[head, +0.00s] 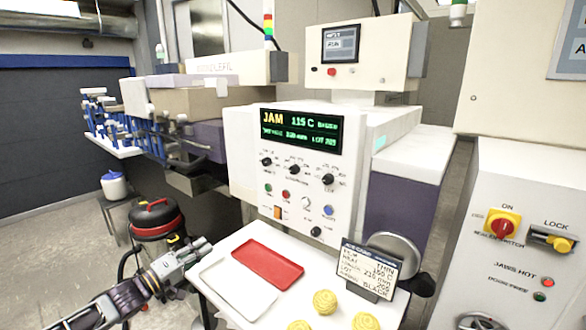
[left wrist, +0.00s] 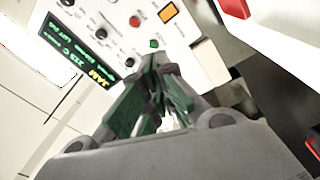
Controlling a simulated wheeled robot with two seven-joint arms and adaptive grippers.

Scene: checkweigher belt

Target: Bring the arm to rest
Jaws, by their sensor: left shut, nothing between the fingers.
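My left arm comes in from the lower left of the head view. Its gripper (head: 200,252) is at the left edge of the white shelf, a little left of the white tray, and looks empty. In the left wrist view the gripper's dark green fingers (left wrist: 160,100) are shut with nothing between them, and they point toward the machine's control panel (left wrist: 140,40). My right gripper is not in view.
The white shelf (head: 217,262) holds a red tray (head: 262,262), a white tray (head: 238,290), several yellow coiled pieces (head: 325,301) and a sign (head: 370,268). The control panel (head: 295,190) with a JAM display (head: 300,130) stands behind.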

